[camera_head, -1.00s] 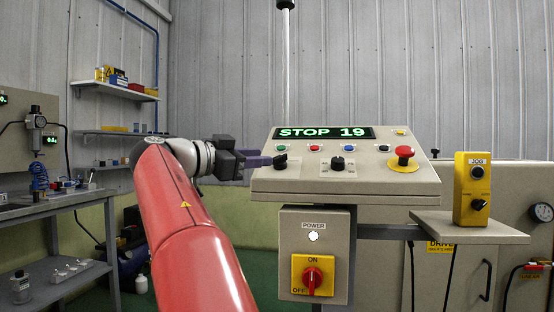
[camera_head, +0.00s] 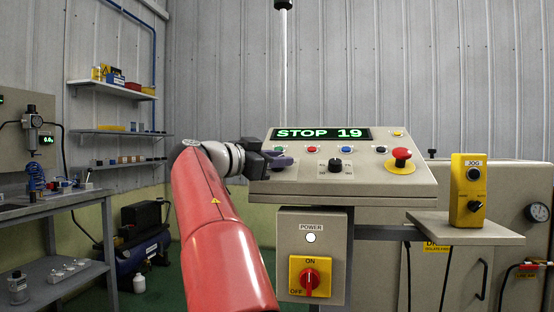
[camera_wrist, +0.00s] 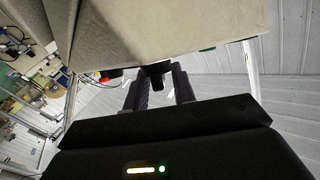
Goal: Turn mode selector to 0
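The sloped control panel (camera_head: 345,187) carries two black rotary knobs; their labels are too small to read, so I cannot tell which is the mode selector. My gripper (camera_head: 283,161) is at the panel's left knob and hides it in the head view. In the wrist view, a black knob (camera_wrist: 157,70) sits between the tips of my two fingers. My gripper is open, with a finger on each side of the knob; whether either touches it is unclear. The right knob (camera_head: 335,166) stands clear. The display (camera_head: 320,134) reads STOP 19.
A red emergency stop button (camera_head: 401,157) is on the panel's right. Small coloured buttons line the row above the knobs. A power box (camera_head: 312,224) with a red switch (camera_head: 309,279) hangs below. A yellow jog box (camera_head: 468,192) stands on a side shelf (camera_head: 470,232).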

